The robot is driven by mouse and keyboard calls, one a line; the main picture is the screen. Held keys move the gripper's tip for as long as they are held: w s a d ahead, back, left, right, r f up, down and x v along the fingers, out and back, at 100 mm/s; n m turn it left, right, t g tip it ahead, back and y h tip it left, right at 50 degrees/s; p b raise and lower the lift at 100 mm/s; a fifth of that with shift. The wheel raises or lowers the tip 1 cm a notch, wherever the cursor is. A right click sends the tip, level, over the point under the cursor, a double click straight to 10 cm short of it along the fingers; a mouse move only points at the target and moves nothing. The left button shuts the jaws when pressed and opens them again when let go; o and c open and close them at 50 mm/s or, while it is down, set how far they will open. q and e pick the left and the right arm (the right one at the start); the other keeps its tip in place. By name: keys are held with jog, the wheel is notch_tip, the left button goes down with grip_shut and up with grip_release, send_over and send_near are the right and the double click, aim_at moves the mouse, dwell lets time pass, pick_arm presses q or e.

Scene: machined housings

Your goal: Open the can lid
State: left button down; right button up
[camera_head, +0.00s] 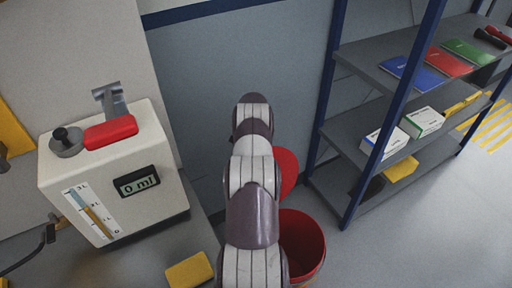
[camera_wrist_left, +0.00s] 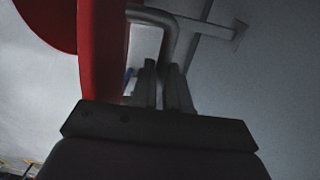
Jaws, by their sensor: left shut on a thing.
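A red can (camera_head: 303,246) stands on the floor beside the low grey surface, its round opening partly in view behind my left arm. Its red lid (camera_head: 288,174) shows behind the arm, tilted up off the opening; much of it is hidden. In the left wrist view the red lid (camera_wrist_left: 103,50) rises edge-on at the left, with a bent metal handle (camera_wrist_left: 166,42) beside it. My left gripper (camera_wrist_left: 163,82) is shut on this handle, its two fingers on either side of the bar. In the head view the gripper is hidden. My right gripper is in neither view.
A white dispenser (camera_head: 110,170) with a "0 ml" display and red lever stands on the grey surface at left. A yellow block (camera_head: 190,270) lies near its front edge. A blue-framed shelf (camera_head: 345,130) with books and boxes stands close to the can's right. Floor at lower right is clear.

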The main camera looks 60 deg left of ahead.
pick_arm(q)
jog(key=shift+s+a+f, duration=0.1)
jog(key=shift+s+f, duration=0.25)
jog(key=shift+f, duration=0.2)
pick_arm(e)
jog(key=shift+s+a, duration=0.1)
pick_arm(q)
jog(key=c, duration=1.2)
grip_release()
jog(key=shift+o, duration=0.4)
jog(key=shift+a+f, duration=0.3)
jog(key=shift+w+a+r, duration=0.1)
jog(key=shift+w+r, duration=0.15)
jog(key=shift+r, duration=0.05)
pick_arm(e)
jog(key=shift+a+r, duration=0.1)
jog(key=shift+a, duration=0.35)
